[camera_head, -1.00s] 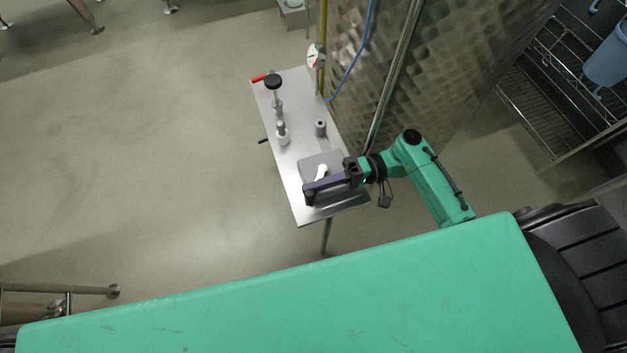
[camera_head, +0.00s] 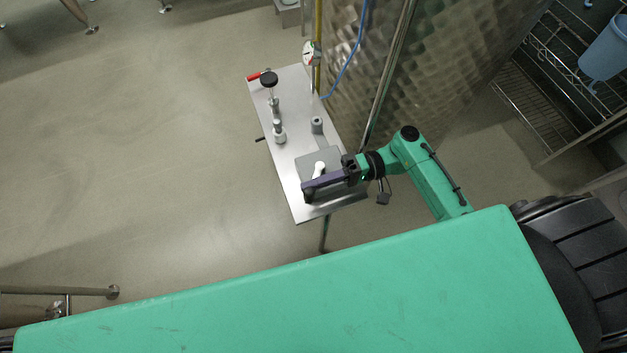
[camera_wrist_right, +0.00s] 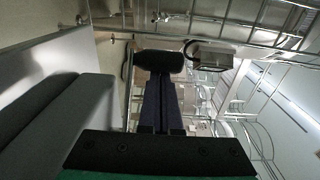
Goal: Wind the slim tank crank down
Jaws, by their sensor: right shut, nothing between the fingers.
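A steel panel or table (camera_head: 300,205) stands beside a large dimpled steel tank (camera_head: 372,60). On its near end is a grey box (camera_head: 308,160) with a short white lever-like part (camera_head: 319,168), probably the crank, though I cannot be certain. My right gripper (camera_head: 308,189) lies across the near side of the box, close to the white part; whether they touch is unclear. In the right wrist view its dark fingers (camera_wrist_right: 160,68) are together and hold nothing, with a grey block (camera_wrist_right: 72,112) to their left. My left gripper is not in view.
A black-knobbed valve (camera_head: 269,80), a red handle (camera_head: 254,77), a gauge (camera_head: 312,54) and a grey post (camera_head: 317,124) stand farther along the table. A wire rack (camera_head: 540,100) with a blue bucket (camera_head: 606,50) is at right.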

